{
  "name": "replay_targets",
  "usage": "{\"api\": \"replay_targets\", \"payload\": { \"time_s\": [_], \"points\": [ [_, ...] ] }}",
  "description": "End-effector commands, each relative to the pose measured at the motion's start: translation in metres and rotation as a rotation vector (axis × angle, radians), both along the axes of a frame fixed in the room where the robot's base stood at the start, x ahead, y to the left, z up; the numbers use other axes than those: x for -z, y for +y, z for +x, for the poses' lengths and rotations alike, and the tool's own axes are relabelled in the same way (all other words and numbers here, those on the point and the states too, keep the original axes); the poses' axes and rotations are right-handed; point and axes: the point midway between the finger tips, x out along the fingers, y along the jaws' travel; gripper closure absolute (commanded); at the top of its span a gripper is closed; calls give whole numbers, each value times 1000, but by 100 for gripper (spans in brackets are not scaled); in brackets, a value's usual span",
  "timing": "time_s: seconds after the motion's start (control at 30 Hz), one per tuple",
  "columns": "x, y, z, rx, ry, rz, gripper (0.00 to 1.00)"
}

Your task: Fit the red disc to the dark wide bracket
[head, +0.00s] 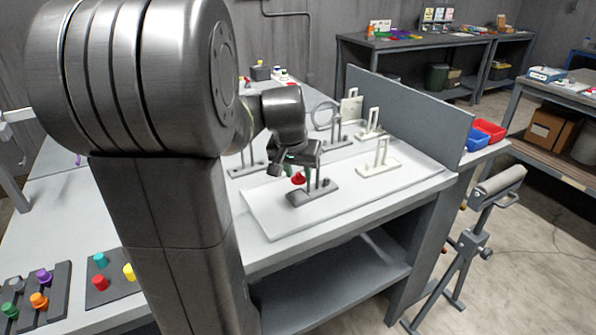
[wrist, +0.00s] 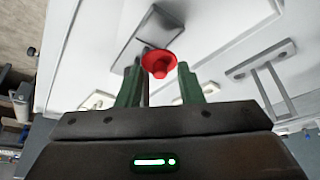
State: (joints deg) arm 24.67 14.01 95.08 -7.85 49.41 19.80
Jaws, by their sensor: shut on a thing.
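The red disc (head: 298,179) has a raised knob and is held in my gripper (head: 301,166). In the wrist view the disc (wrist: 158,66) shows between the green fingertips (wrist: 159,82). A dark bracket (head: 312,193) with a flat base and upright posts stands on the white tray, directly at my gripper. In the wrist view its dark base (wrist: 165,25) lies behind the disc. The disc appears close to this bracket's posts; I cannot tell whether they touch. My fingers hide part of the posts.
The white tray (head: 285,226) also carries other grey brackets (head: 338,143) and pale ones (head: 379,166). A grey panel (head: 405,113) rises behind the tray. Coloured knobs on dark plates (head: 112,284) lie at lower left. Red and blue bins (head: 488,130) stand to the right.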

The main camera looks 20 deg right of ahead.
Motion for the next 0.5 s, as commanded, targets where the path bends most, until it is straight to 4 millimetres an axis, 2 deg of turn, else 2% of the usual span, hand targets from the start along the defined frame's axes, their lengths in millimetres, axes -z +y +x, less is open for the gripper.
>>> {"api": "replay_targets", "payload": {
  "time_s": [0.27, 0.5],
  "points": [
    [14, 0, 0, 0, 0, 0, 87],
    [35, 0, 0, 0, 0, 0, 87]
  ]
}}
